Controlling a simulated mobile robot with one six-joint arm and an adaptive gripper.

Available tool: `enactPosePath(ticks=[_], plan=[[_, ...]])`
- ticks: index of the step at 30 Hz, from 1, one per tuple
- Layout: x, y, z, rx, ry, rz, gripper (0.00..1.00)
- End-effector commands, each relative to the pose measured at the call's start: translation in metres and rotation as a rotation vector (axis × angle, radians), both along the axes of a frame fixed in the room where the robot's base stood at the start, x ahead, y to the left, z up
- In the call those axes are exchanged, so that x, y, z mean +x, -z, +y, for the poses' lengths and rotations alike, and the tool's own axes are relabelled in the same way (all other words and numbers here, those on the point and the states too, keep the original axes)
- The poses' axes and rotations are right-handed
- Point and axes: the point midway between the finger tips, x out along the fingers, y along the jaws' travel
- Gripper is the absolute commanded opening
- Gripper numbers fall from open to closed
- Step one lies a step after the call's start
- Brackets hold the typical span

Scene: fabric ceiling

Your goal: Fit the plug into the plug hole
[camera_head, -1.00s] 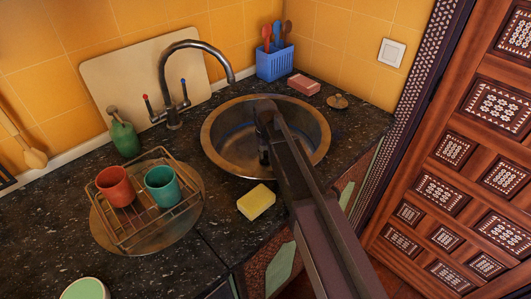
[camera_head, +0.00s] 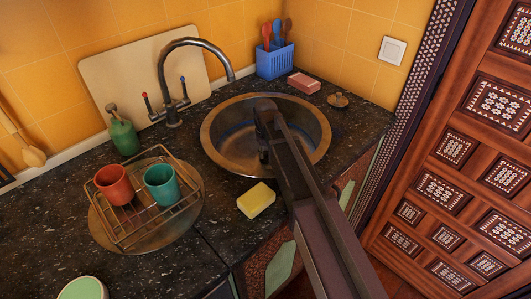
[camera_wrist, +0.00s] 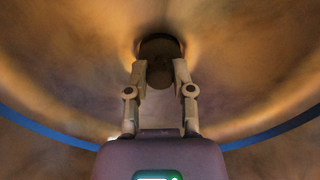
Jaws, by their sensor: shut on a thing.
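My gripper (camera_wrist: 159,75) is shut on the plug (camera_wrist: 160,47), a dark round piece between and just beyond the fingertips in the wrist view. In the head view my gripper (camera_head: 264,156) is down inside the round metal sink (camera_head: 225,155), near the bowl's bottom. The plug hole cannot be made out apart from the dark plug, and my arm covers part of the bowl in the head view. I cannot tell whether the plug touches the bottom or sits in the hole.
A yellow sponge (camera_head: 256,200) lies at the sink's front edge. The tap (camera_head: 172,90) stands behind left. A pink soap (camera_head: 304,83), a small brass knobbed disc (camera_head: 338,100) and a blue utensil basket (camera_head: 275,62) sit behind. A cup rack (camera_head: 150,236) is left.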

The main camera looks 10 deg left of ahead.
Motion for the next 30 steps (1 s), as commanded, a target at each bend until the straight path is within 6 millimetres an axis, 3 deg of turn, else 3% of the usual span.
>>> enactPosePath(ticks=[5, 6, 10, 18, 19, 21, 22, 30], plan=[[0.0, -0.0001, 0.0, 0.0, 0.0, 0.0, 0.0], [0.0, -0.0001, 0.0, 0.0, 0.0, 0.0, 0.34], [0.0, -0.0001, 0.0, 0.0, 0.0, 0.0, 0.71], [0.0, -0.0001, 0.0, 0.0, 0.0, 0.0, 0.71], [0.0, -0.0001, 0.0, 0.0, 0.0, 0.0, 0.74], [0.0, -0.0001, 0.0, 0.0, 0.0, 0.0, 0.95], [0.0, -0.0001, 0.0, 0.0, 0.0, 0.0, 1.0], [0.0, -0.0001, 0.0, 0.0, 0.0, 0.0, 1.0]])
